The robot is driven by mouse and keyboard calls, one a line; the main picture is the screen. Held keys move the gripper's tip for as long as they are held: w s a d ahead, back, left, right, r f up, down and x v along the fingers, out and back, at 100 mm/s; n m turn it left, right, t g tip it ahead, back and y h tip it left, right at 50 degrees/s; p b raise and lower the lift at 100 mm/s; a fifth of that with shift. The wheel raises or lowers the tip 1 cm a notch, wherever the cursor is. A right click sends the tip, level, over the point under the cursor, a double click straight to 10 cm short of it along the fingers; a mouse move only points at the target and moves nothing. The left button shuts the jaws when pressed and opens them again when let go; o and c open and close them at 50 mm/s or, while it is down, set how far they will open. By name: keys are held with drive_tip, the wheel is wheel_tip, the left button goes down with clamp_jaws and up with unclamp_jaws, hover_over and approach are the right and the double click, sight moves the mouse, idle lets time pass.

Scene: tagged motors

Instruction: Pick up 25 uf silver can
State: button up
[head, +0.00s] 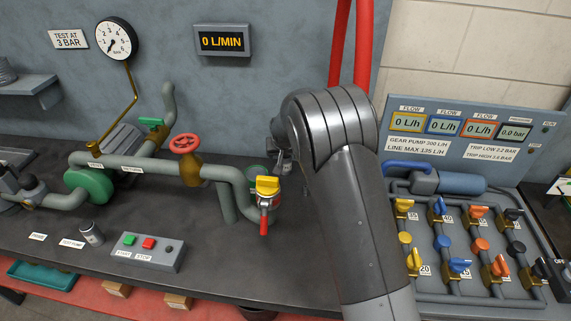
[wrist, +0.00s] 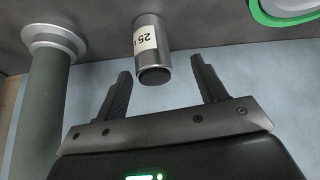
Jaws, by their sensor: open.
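A silver can (wrist: 152,45) with a white label reading "25" and a dark end shows at the top middle of the wrist view. My gripper (wrist: 160,68) is open, and its two dark fingers stand on either side of the can's dark end in that picture. Contact cannot be made out. In the head view my gripper (head: 283,158) is small and partly hidden by my arm, and this can cannot be made out there.
A green ring (wrist: 283,14) and a grey pipe with a flange (wrist: 52,42) flank the can in the wrist view. In the head view, a yellow-and-red valve (head: 267,187) stands near my gripper. A start/stop box (head: 150,252) sits at the front left.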

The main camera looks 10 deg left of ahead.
drive_tip(key=shift+d+x, duration=0.2)
drive_tip(key=shift+x, duration=1.15)
drive_tip(key=shift+d+x, duration=0.2)
drive_tip(key=shift+x, duration=1.2)
drive_tip(key=c, duration=1.2)
